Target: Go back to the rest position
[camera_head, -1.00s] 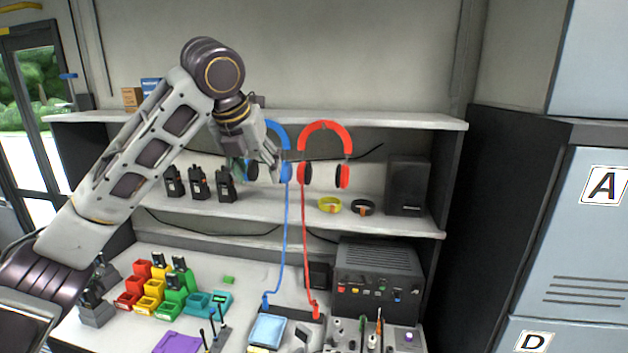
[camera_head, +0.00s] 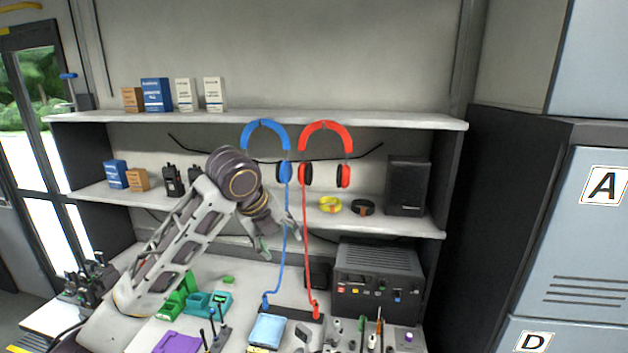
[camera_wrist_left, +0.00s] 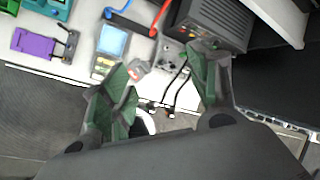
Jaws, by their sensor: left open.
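My left gripper (camera_head: 280,238) is open and empty. In the head view it hangs in front of the shelf unit, above the table and below the blue headphones (camera_head: 266,137). In the left wrist view its two green-lined fingers (camera_wrist_left: 165,95) are spread apart with nothing held between them. Beyond them show the table edge and the floor. My left arm comes in from the lower left and hides part of the lower shelf and some coloured bins. My right gripper is not in view.
Red headphones (camera_head: 325,130) hang beside the blue ones, with cords running down to the table. A black radio unit (camera_head: 378,275) and a tool panel stand at the right of the table. Green and teal bins (camera_head: 205,303) sit near my arm. Lockers (camera_head: 580,230) stand at the right.

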